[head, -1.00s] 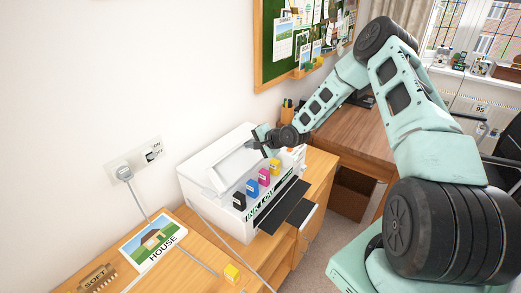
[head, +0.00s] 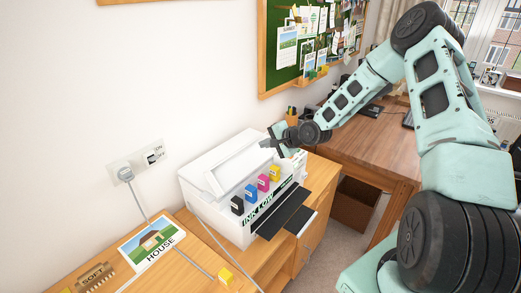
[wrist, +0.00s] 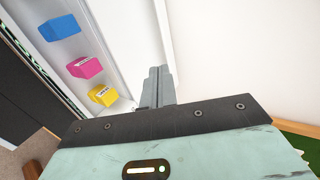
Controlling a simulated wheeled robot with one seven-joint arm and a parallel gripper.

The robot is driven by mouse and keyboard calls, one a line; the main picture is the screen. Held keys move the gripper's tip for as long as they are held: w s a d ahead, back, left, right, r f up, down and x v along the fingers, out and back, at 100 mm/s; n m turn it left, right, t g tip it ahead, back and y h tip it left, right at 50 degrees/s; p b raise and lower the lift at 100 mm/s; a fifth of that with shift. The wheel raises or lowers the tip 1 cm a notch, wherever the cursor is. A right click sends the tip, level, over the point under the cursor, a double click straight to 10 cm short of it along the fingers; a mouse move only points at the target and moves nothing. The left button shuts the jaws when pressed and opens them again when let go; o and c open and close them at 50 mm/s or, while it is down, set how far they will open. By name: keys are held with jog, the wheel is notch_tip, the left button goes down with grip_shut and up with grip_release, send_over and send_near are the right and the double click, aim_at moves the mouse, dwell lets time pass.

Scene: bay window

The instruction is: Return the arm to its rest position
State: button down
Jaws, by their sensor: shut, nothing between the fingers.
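My gripper (head: 268,143) is at the end of my raised arm, above the back right part of the white printer (head: 236,232). It is shut and empty; in the wrist view its fingers (wrist: 158,86) are together. The arm bends up to a high elbow and back down to my base at the right. The printer's lid is up, and black, blue, magenta and yellow cartridges (head: 274,172) stand in a row along its front. The blue (wrist: 60,28), magenta (wrist: 85,67) and yellow (wrist: 103,95) ones show left of the fingers in the wrist view.
The printer stands on a wooden cabinet (head: 313,233). A house picture (head: 152,243) and a small yellow block (head: 226,275) lie in front. A wooden desk (head: 372,141) stands behind, with a green pinboard (head: 285,50) on the wall. A plug (head: 125,174) sits in the wall socket.

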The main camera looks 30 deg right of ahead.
jog(key=r+v, duration=0.1)
jog(key=v, duration=0.4)
jog(key=s+a+n+g+b, duration=0.1)
jog(key=s+a+n+g, duration=0.1)
jog(key=s+a+n, duration=0.35)
jog(key=s+a+n+g+h+b, duration=0.1)
jog(key=s+a+n+g, duration=0.1)
jog(key=a, duration=0.6)
jog(key=s+a+n+g+b, duration=0.2)
jog(key=s+a+n+g, duration=0.1)
jog(key=a, duration=0.4)
jog(key=s+a+r+n+g, duration=0.1)
jog(key=s+a+n, duration=0.2)
jog(key=s, duration=0.5)
jog(key=s+a+r+n+g+h+b, duration=0.1)
jog(key=s+a+n, duration=0.2)
jog(key=s, duration=0.6)
jog(key=s+a+r+n+g+h+b, duration=0.1)
jog(key=s+a+r+n+g, duration=0.1)
jog(key=s+n, duration=0.3)
jog(key=s+a, duration=0.1)
jog(key=s, duration=0.3)
jog(key=shift+s, duration=0.25)
jog(key=shift+r, duration=0.1)
